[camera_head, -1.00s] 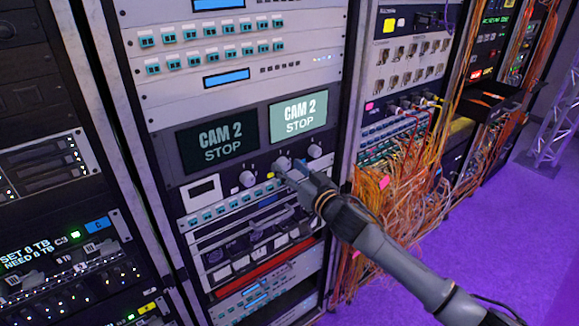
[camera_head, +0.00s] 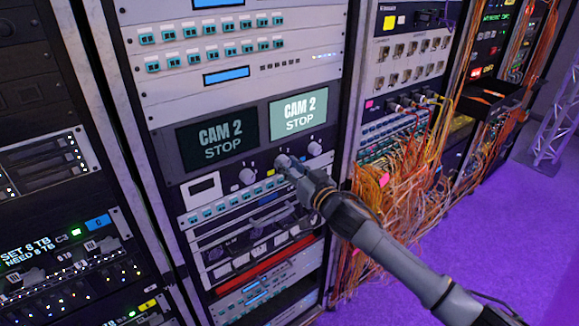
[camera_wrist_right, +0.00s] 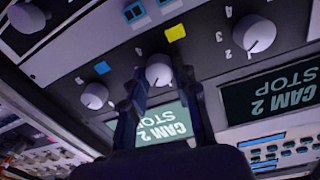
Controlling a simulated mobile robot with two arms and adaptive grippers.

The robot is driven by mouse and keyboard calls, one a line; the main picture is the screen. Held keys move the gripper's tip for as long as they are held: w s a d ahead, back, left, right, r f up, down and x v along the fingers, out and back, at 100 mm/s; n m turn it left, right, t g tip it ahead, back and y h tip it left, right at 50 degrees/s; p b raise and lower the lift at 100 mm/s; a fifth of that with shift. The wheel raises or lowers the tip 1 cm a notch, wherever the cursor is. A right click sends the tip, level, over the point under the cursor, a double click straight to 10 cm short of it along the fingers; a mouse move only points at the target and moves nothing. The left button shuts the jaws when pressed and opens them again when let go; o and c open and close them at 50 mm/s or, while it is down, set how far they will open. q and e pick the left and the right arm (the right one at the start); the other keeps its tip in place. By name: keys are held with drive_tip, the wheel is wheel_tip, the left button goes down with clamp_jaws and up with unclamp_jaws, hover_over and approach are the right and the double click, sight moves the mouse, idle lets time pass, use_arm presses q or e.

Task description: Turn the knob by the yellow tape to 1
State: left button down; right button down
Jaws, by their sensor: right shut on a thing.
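The knob by the yellow tape (camera_wrist_right: 159,72) is the middle one in a row on a grey panel. It also shows in the head view (camera_head: 283,161). The yellow tape (camera_wrist_right: 176,33) sits on the panel beside it. My right gripper (camera_wrist_right: 160,85) is shut on this knob, one finger on each side. It also shows in the head view (camera_head: 290,167), reaching in from the lower right. The fingers hide part of the knob's dial, and I cannot read its setting. My left gripper is not in view.
A neighbouring knob (camera_head: 247,178) is at left, another (camera_head: 315,149) at right near blue tape (camera_wrist_right: 102,67). Above, a dark screen (camera_head: 218,144) and a bright screen (camera_head: 299,116) both read CAM 2 STOP. Orange cables (camera_head: 400,180) hang at right. Purple floor (camera_head: 480,230) is open.

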drive_tip(key=n, duration=0.4)
drive_tip(key=shift+n, duration=0.3)
drive_tip(key=n, duration=0.5)
drive_tip(key=shift+f, duration=0.1)
idle(0.4)
drive_tip(key=c, duration=1)
unclamp_jaws()
drive_tip(key=shift+s, duration=0.2)
drive_tip(key=v, duration=1.1)
drive_tip(key=shift+s+d+f, duration=0.25)
drive_tip(key=shift+d+f, duration=0.05)
drive_tip(key=shift+f, duration=0.1)
